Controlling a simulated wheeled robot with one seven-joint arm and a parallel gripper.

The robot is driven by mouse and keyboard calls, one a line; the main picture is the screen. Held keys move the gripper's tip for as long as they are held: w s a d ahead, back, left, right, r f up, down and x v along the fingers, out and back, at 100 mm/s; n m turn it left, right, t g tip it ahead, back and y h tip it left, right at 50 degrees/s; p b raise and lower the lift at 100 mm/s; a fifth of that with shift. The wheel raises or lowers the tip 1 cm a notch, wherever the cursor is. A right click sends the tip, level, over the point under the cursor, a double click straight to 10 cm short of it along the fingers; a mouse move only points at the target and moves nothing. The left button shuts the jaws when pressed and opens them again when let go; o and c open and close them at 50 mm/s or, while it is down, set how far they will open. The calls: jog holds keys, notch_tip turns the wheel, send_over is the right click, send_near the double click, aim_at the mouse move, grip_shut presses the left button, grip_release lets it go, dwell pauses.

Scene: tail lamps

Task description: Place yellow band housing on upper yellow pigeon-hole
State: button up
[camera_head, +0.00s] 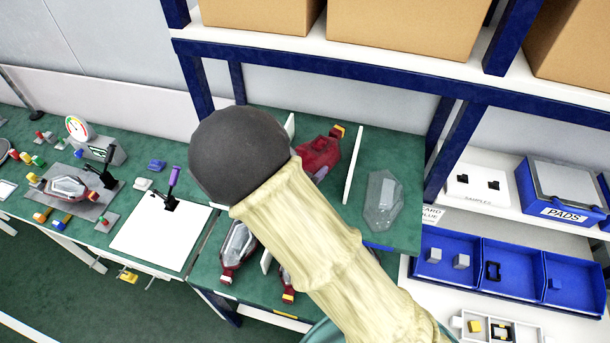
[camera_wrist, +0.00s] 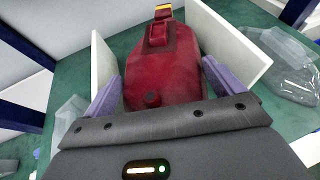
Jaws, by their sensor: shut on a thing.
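The yellow band housing (camera_head: 319,155) is dark red with a yellow band at its far end. It sits at the upper part of the green table, between two white dividers (camera_head: 353,165). In the wrist view the housing (camera_wrist: 165,70) points away from me, with a white divider on either side. My gripper (camera_wrist: 160,86) has its purple fingers on both sides of the housing's near end and is shut on it. Whether the housing rests fully on the table cannot be told.
A clear cover (camera_head: 383,200) lies right of the right divider. Other red housings (camera_head: 236,250) lie in the lower compartments. A blue-framed shelf with cardboard boxes (camera_head: 405,25) stands above and behind. Blue bins (camera_head: 510,265) are at the right.

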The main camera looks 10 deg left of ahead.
jog(key=shift+s+a+f, duration=0.15)
jog(key=shift+s+f, duration=0.05)
jog(key=shift+f, duration=0.8)
jog(key=shift+w+d, duration=0.1)
jog(key=shift+d, duration=0.1)
jog(key=shift+f+p, duration=1.15)
jog(key=shift+f, duration=0.95)
jog(key=o, duration=0.7)
jog(key=shift+a, duration=0.1)
jog(key=b+v, duration=0.4)
jog(key=v, duration=0.8)
